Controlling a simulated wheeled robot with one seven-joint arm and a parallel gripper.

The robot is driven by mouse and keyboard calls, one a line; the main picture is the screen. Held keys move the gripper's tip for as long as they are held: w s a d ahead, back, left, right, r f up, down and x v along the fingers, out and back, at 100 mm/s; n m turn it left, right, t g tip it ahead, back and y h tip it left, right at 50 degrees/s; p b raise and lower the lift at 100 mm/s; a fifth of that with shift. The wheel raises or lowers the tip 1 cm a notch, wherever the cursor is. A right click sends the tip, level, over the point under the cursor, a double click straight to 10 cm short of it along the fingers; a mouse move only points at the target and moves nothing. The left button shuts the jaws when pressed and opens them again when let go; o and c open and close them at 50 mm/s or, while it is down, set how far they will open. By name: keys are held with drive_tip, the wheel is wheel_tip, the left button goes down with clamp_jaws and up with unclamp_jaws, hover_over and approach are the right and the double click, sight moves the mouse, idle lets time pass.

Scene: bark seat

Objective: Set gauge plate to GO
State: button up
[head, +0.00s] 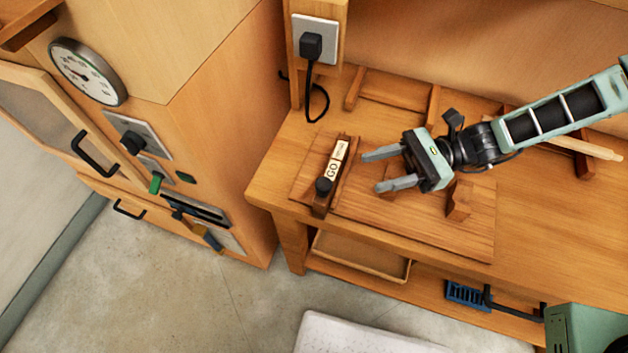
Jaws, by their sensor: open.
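The gauge plate (338,158) is a pale strip set in a dark wooden holder on the left part of a wooden board on the bench. "GO" is readable on its lower half; the marking on its upper half is too small to read. A black knob (323,185) sits at the holder's near end. My gripper (372,170) is open and empty. Its two grey fingers point left toward the holder, a short way to the right of it and apart from it.
A wooden block (458,200) stands on the board (420,228) near my gripper. A socket with a black plug (311,46) and hanging cord is behind the holder. A cabinet with a round gauge (88,72) and switches stands left.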

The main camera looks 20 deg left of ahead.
sight(333, 172)
drive_tip(key=p+x, duration=0.3)
drive_tip(key=x, duration=1)
drive_tip(key=shift+s, duration=0.15)
